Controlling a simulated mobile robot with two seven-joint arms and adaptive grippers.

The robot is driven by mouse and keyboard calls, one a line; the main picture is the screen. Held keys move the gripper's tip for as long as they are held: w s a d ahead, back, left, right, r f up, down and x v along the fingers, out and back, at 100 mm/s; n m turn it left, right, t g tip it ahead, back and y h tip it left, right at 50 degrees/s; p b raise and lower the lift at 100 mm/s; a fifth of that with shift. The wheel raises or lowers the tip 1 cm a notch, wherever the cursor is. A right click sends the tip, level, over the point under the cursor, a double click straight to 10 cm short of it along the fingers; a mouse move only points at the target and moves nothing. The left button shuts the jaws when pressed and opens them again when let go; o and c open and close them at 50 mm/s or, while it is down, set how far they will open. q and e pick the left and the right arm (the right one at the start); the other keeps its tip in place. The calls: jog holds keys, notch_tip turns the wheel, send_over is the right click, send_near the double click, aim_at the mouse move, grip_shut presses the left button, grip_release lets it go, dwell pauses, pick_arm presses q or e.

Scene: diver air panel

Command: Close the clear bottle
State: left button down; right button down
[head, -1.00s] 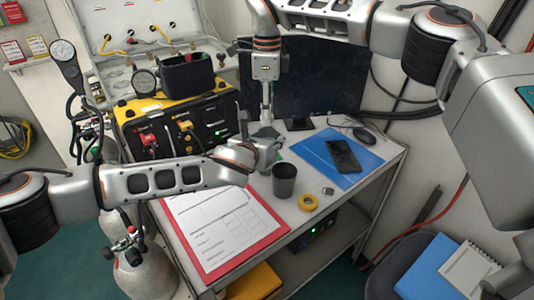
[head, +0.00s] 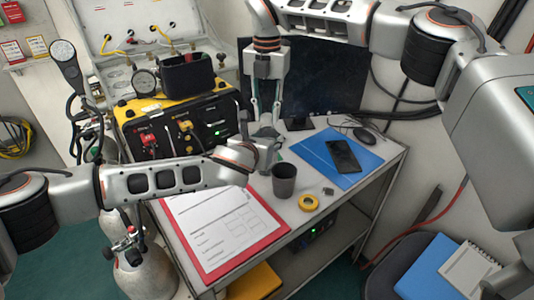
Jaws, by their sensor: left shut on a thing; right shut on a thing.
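The clear bottle (head: 264,131) stands at the back of the white bench between my two grippers, and little of it shows. My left gripper (head: 266,148) comes in from the left, low over the bench, and is shut on the bottle's body. My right gripper (head: 265,122) points straight down from above, with its two fingers at the bottle's top. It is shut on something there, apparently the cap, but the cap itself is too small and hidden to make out. I cannot tell how tightly the cap sits.
A dark cup (head: 284,184), a yellow tape roll (head: 309,202) and a small grey object (head: 328,191) stand in front. A red clipboard (head: 207,269) lies front left, a phone (head: 343,156) on a blue folder (head: 320,150) right. The yellow-black air panel (head: 180,128) and monitor (head: 325,85) stand behind.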

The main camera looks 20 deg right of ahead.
jog(key=m, duration=0.7)
jog(key=c, duration=1.6)
grip_release()
jog(key=shift+c, duration=0.2)
notch_tip(320, 180, up, 12)
pick_arm(q)
jog(key=c, duration=1.1)
grip_release()
